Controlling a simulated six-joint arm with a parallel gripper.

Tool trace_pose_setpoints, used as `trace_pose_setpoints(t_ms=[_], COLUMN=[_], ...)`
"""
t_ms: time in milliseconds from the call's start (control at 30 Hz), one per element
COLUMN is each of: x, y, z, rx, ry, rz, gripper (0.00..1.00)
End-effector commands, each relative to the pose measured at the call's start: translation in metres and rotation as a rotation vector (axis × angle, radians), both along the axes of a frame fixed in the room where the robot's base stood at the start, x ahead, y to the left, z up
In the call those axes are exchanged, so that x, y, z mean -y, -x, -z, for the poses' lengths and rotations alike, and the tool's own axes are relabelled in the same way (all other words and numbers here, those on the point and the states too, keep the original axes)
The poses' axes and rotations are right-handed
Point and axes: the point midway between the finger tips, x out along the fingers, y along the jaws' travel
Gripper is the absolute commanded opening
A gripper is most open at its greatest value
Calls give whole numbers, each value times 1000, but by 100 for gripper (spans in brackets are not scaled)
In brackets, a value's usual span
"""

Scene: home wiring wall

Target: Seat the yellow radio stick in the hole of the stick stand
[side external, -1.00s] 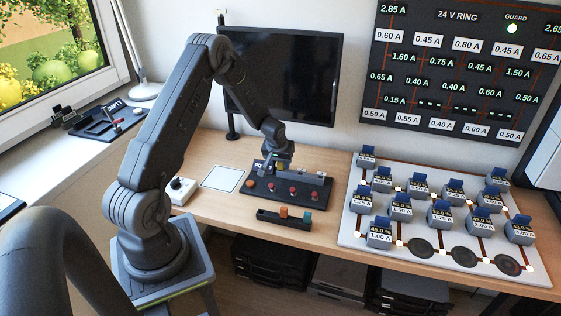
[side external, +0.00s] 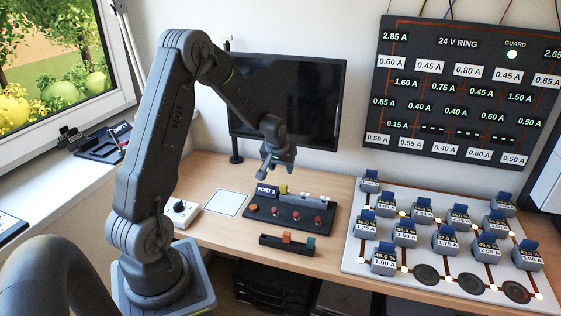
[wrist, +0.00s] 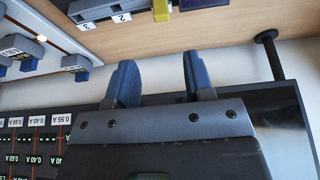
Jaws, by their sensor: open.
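The yellow radio stick (side external: 283,188) shows as a small yellow piece at the back of a dark panel, beside the PORT 3 sign (side external: 266,191); whether it sits in a socket I cannot tell. A yellow piece (wrist: 190,4) is cut off at the top of the wrist view. A dark holder (side external: 270,243) with an orange block (side external: 287,237) and a teal block (side external: 311,243) lies in front; it may be the stick stand, but its hole cannot be made out. My gripper (side external: 276,170) is open above and behind the yellow piece. In the wrist view my gripper (wrist: 158,62) has nothing between its fingers.
The dark panel (side external: 262,211) has several red and orange knobs and a grey numbered bar (side external: 308,196). A monitor (side external: 305,105) stands close behind my gripper. A white board (side external: 375,270) with several meter blocks is at right. A white sheet (side external: 227,203) lies left.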

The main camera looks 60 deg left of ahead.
Motion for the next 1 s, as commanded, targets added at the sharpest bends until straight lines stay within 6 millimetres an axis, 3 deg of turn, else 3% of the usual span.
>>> trace_pose_setpoints(t_ms=[267, 367, 533, 700, 900, 1000], x=[11, 30, 102, 180, 251, 272], y=[6, 7, 23, 66, 135, 165], z=[-28, -48, -108, -158, -187, -192], rx=[2, 8, 24, 44, 70, 81], ry=[-3, -9, -28, -39, -43, -42], rz=[9, 49, 199, 383, 598, 685], gripper=[48, 48, 48, 48, 48, 48])
